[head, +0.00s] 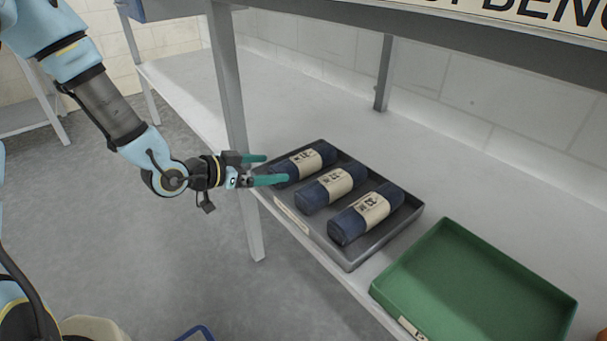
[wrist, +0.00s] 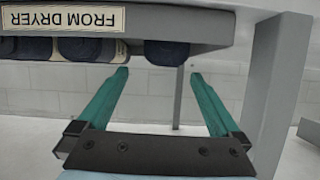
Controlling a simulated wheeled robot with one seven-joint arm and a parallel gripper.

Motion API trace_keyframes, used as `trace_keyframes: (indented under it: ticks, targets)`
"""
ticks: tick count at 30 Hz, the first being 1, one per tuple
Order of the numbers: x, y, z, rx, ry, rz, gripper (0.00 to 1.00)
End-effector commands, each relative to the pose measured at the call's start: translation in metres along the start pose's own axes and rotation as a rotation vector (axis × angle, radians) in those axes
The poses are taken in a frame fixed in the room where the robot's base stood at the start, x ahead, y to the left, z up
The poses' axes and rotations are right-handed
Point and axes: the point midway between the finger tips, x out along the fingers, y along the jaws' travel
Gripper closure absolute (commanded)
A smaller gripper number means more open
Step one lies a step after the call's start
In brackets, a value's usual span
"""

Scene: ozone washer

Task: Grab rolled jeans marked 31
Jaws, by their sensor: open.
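Three dark blue rolled jeans with cream paper bands lie side by side in a grey tray (head: 345,262). The far-left roll (head: 304,163) has a band that seems to read 31. The middle roll (head: 330,188) and the near-right roll (head: 366,213) have similar bands, their numbers hard to read. My gripper (head: 277,168) is open and empty, its green fingers at the tray's left edge by the far-left roll. In the upside-down wrist view, one roll end (wrist: 166,54) shows between the directions of my fingertips (wrist: 160,75), beyond them.
The tray stands on a grey shelf (head: 420,145) under a bench top, with a FROM DRYER label (wrist: 62,19) on its side. A green tray (head: 452,232) is to the right. A shelf post (head: 231,95) stands close beside my gripper.

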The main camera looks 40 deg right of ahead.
Motion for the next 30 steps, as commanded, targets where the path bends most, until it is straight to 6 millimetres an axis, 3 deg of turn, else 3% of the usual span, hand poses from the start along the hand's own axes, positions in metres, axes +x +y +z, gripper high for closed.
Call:
trace_keyframes:
  ticks: [6, 14, 21, 30]
  targets:
    - [0.035, 0.0, 0.002, 0.0, 0.0, 0.001, 0.0]
    - [0.055, -0.002, 0.004, -0.001, -0.003, -0.001, 0.0]
    - [0.089, -0.006, 0.009, 0.0, -0.001, -0.001, 0.0]
    - [0.098, -0.006, 0.008, -0.002, -0.003, -0.002, 0.0]
